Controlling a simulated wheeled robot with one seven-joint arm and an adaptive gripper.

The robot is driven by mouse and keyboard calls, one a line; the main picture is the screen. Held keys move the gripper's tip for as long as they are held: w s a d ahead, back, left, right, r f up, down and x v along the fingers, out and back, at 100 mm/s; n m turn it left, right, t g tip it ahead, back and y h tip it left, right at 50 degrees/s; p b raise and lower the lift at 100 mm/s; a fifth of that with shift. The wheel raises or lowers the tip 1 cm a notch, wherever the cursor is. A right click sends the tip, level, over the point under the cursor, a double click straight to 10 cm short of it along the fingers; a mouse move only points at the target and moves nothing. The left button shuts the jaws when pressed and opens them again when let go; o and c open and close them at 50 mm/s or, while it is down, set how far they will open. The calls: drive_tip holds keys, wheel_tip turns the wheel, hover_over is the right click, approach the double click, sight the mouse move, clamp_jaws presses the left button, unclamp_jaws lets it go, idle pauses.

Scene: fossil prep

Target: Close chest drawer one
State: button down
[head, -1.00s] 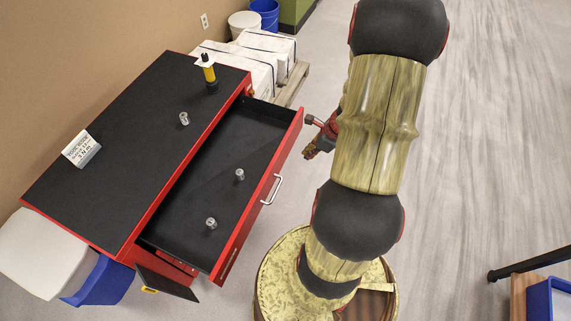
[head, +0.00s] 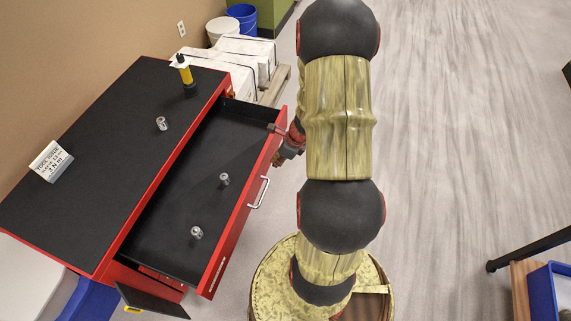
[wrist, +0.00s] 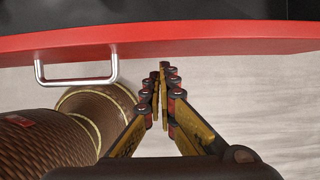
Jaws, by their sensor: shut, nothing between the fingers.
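A red tool chest with a black top (head: 110,150) stands at the left in the head view. Its upper drawer (head: 180,200) is pulled out toward my arm, and its black-lined inside shows. The drawer's silver handle (head: 259,192) is on the red front; it also shows in the wrist view (wrist: 78,80). My gripper (head: 275,128) is at the far part of the drawer front, its tips at the front's top edge. In the wrist view my gripper (wrist: 164,68) is shut and empty, right of the handle and close to the red front; contact is unclear.
Two small metal sockets (head: 224,179) (head: 196,232) lie in the drawer. Another socket (head: 162,124), a yellow bottle (head: 185,73) and a sign (head: 50,161) stand on the chest top. A black flap (head: 150,301) juts out below. White boxes (head: 245,62) stand behind.

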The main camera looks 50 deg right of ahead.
drive_tip(key=shift+w+a, duration=0.15)
drive_tip(key=shift+w, duration=0.25)
drive_tip(key=shift+w, duration=0.1)
drive_tip(key=w+a+p, duration=0.3)
drive_tip(key=w+p, duration=0.1)
drive_tip(key=w, duration=0.4)
drive_tip(key=w+a+p, duration=0.3)
drive_tip(key=w+p, duration=0.1)
drive_tip(key=w, duration=0.5)
drive_tip(key=w+a+p, duration=0.3)
drive_tip(key=w+p, duration=0.1)
drive_tip(key=w, duration=0.4)
drive_tip(key=shift+w+a, duration=0.15)
drive_tip(key=shift+w, duration=0.1)
